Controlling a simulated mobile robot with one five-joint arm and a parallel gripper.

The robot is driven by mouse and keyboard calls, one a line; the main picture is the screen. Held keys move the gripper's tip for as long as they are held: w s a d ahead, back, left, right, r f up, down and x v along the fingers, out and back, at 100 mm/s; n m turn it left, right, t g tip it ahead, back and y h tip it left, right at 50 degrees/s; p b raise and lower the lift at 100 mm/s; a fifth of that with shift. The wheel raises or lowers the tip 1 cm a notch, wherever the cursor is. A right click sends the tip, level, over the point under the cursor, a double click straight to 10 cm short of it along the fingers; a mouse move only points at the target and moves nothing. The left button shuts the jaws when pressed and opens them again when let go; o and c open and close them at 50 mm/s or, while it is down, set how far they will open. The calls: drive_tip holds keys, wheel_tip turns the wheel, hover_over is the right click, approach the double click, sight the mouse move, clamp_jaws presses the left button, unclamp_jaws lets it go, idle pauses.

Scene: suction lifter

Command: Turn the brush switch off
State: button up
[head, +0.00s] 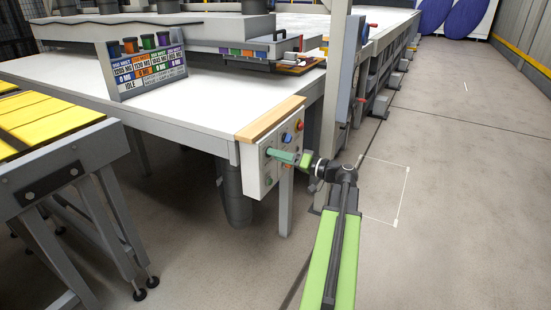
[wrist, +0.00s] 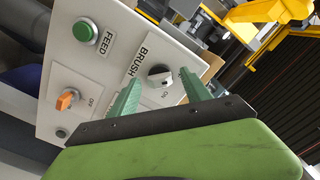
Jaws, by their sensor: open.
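The brush switch (wrist: 160,75) is a round dark and pale grey knob beside the BRUSH label on a light grey control panel (wrist: 117,18). Small lettering by it appears to read ON. In the wrist view my gripper (wrist: 159,77) is open, with one green finger on each side of the knob in the picture. I cannot tell whether the fingers touch it. In the head view my gripper (head: 270,153) reaches the face of the control box (head: 255,178), and I cannot make out the brush switch there.
A green FEED button (wrist: 85,31) and an orange switch (wrist: 67,99) marked OFF sit on the same panel. A white-topped table (head: 190,110) stands behind the box, and a yellow-topped conveyor (head: 40,125) is at left. The floor (head: 460,170) at right is clear.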

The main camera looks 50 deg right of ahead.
drive_tip(key=v, duration=1.7)
drive_tip(key=shift+a, duration=0.1)
